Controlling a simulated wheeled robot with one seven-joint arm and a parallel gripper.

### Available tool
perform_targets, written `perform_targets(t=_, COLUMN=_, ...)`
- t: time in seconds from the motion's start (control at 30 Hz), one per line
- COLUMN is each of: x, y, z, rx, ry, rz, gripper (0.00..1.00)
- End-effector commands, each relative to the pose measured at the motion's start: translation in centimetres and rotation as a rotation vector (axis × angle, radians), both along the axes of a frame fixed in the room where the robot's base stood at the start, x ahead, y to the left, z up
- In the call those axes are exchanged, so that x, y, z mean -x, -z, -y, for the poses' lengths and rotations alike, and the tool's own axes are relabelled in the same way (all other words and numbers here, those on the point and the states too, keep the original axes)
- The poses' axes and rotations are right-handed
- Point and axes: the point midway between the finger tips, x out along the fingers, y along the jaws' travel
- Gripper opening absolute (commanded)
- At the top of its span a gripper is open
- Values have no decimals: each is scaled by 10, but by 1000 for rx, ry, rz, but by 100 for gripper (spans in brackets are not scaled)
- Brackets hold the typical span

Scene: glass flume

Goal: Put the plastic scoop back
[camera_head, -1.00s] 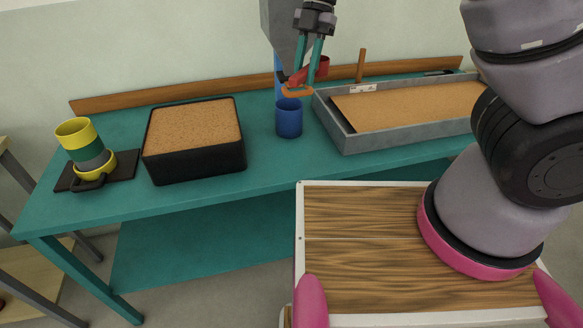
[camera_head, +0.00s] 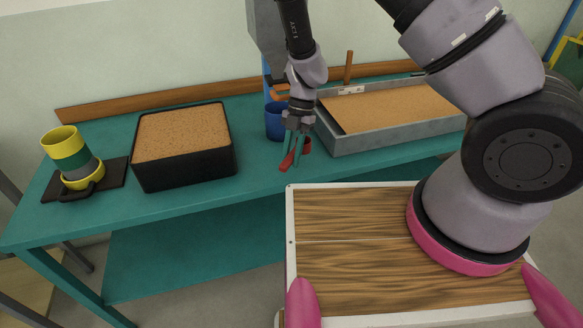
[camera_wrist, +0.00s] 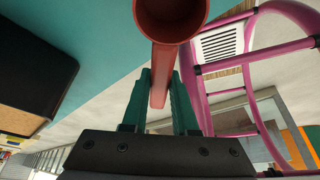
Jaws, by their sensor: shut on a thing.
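My gripper (camera_head: 295,146) is shut on the red plastic scoop (camera_head: 288,161). In the head view they are in front of the blue cup (camera_head: 273,124), near the teal bench's front edge. In the wrist view the teal fingers (camera_wrist: 160,95) hold the scoop's handle (camera_wrist: 161,70), with its round bowl (camera_wrist: 171,14) beyond the fingertips. An orange ring (camera_head: 279,91) shows partly behind my wrist, above the blue cup. Whether the scoop holds anything is unclear.
A grey sand tray (camera_head: 392,139) stands right of the cup. A black sand-filled box (camera_head: 185,170) and a yellow-green cup stack (camera_head: 67,150) stand left. A grey hopper (camera_head: 266,40) hangs above. Bare teal bench (camera_head: 252,165) shows between box and cup.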

Motion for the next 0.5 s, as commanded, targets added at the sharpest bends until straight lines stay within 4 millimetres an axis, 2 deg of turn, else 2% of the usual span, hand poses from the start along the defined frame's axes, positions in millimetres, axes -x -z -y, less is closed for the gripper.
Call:
perform_targets(t=0.23, x=0, y=19, z=1, rx=2, ry=-1, rz=-1, gripper=0)
perform_targets(t=0.4, x=0, y=43, z=1, rx=1, ry=0, rz=0, gripper=0)
perform_targets(t=0.5, x=0, y=46, z=0, rx=0, ry=-1, rz=1, gripper=0)
